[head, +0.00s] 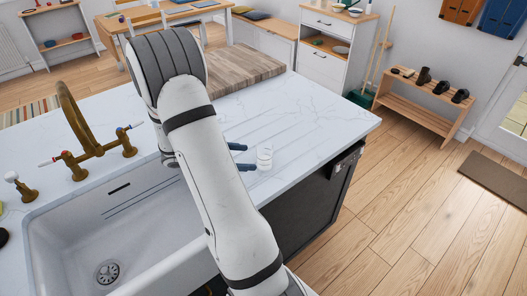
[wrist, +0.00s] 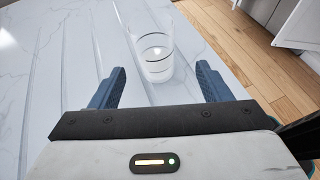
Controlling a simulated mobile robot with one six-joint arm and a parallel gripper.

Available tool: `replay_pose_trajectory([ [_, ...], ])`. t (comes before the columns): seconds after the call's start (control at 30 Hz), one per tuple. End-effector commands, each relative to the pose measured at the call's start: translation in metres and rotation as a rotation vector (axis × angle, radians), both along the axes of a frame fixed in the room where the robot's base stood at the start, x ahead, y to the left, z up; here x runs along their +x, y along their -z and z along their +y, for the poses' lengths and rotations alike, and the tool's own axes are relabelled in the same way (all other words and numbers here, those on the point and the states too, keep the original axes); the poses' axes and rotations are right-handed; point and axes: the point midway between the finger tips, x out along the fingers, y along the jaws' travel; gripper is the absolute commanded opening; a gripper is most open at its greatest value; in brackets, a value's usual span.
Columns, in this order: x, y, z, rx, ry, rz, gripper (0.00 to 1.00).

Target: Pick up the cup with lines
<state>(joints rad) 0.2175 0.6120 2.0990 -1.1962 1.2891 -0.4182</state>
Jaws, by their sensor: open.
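The cup with lines (wrist: 157,52) is a clear glass with thin dark lines around it. It stands upright on the white marble counter (head: 318,115), near the counter's right part. It also shows in the head view (head: 264,158), just to the right of my gripper's fingers. My gripper (wrist: 160,85) is open, with its blue fingers to either side of the cup's near side in the wrist view. The gripper also shows in the head view (head: 245,157), partly hidden by my arm.
A white sink (head: 130,235) with a brass tap (head: 85,130) lies left of my arm. A wooden board (head: 235,70) lies behind it. The counter's right edge is close to the cup, with wooden floor (head: 400,195) beyond.

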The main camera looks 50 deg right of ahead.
Motion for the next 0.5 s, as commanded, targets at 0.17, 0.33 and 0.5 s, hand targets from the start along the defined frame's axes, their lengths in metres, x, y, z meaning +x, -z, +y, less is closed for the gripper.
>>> replay_pose_trajectory([
  [0.17, -0.002, 0.006, -0.014, -0.01, -0.017, 0.029, 0.71],
  [0.33, -0.009, 0.013, -0.03, -0.009, -0.017, 0.029, 0.71],
  [0.5, -0.018, 0.023, -0.051, -0.007, -0.014, 0.029, 0.71],
])
